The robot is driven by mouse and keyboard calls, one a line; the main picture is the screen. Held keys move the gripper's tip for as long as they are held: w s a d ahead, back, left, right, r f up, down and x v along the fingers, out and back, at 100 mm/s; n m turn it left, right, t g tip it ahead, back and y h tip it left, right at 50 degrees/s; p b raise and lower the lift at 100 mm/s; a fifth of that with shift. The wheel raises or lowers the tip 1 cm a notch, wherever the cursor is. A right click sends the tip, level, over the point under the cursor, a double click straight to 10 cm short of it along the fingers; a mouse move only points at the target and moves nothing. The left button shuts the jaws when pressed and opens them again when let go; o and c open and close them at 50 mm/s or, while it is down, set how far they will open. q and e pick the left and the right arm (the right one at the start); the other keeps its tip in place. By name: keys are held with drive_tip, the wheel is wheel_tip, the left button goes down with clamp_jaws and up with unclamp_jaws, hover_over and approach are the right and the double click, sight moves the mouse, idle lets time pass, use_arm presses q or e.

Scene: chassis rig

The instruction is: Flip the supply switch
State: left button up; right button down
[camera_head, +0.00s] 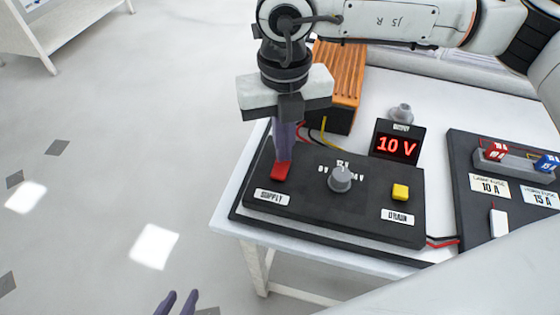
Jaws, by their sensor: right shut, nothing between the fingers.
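The red supply switch (281,172) sits at the left end of the black control panel (330,218), above a label reading SUPPLY (271,197). My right gripper (282,158) points straight down over the switch with its purple fingers shut and empty. The fingertips are at the switch and appear to touch it, hiding its upper part. The display (396,146) is lit and reads 10 V in red. My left gripper (178,302) shows only its purple fingertips at the bottom edge, spread apart, over the floor and away from the panel.
The panel also carries a grey knob (341,179) and a yellow button (400,192) labelled DRAIN. An orange finned box (340,75) stands behind it with wires. A fuse board (470,185) lies to the right on the white table (228,215). Floor left of the table is clear.

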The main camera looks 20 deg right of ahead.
wheel_tip(320, 180, up, 6)
drive_tip(key=p, duration=0.2)
drive_tip(key=shift+p, duration=0.35)
idle(0.3)
